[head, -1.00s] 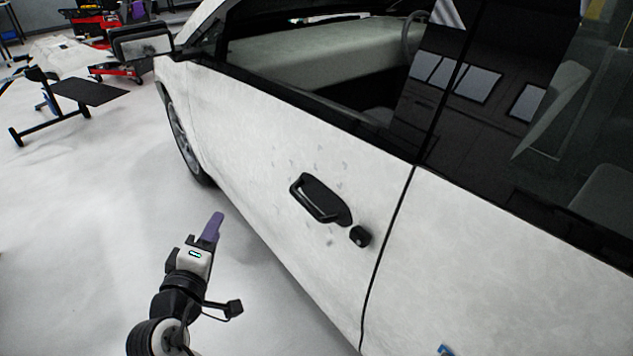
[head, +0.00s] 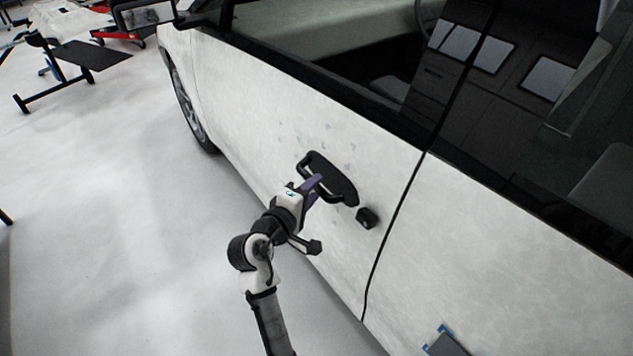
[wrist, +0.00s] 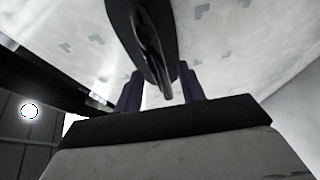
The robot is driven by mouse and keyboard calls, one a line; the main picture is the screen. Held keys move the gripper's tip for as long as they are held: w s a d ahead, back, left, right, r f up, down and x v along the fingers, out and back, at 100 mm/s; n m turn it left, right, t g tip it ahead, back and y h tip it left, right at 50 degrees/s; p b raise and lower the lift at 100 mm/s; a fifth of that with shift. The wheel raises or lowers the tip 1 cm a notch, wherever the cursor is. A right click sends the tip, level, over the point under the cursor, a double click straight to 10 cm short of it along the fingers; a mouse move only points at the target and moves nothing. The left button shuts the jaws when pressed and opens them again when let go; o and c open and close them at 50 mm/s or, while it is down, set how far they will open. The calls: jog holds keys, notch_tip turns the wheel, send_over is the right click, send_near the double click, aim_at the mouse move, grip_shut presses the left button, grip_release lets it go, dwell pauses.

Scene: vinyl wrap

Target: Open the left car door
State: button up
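The white car door (head: 270,130) fills the middle of the head view and is closed, flush with the panel behind it.
The rear panel (head: 480,240) continues right of the door seam, with a small blue-edged grey patch (head: 443,342) low on it. The side mirror (head: 145,14) juts out at top left. A black creeper stand (head: 85,58) is at far left. The floor (head: 110,220) left of the car is clear.

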jog(key=shift+x, duration=1.2)
grip_shut()
jog(key=shift+a, duration=0.1)
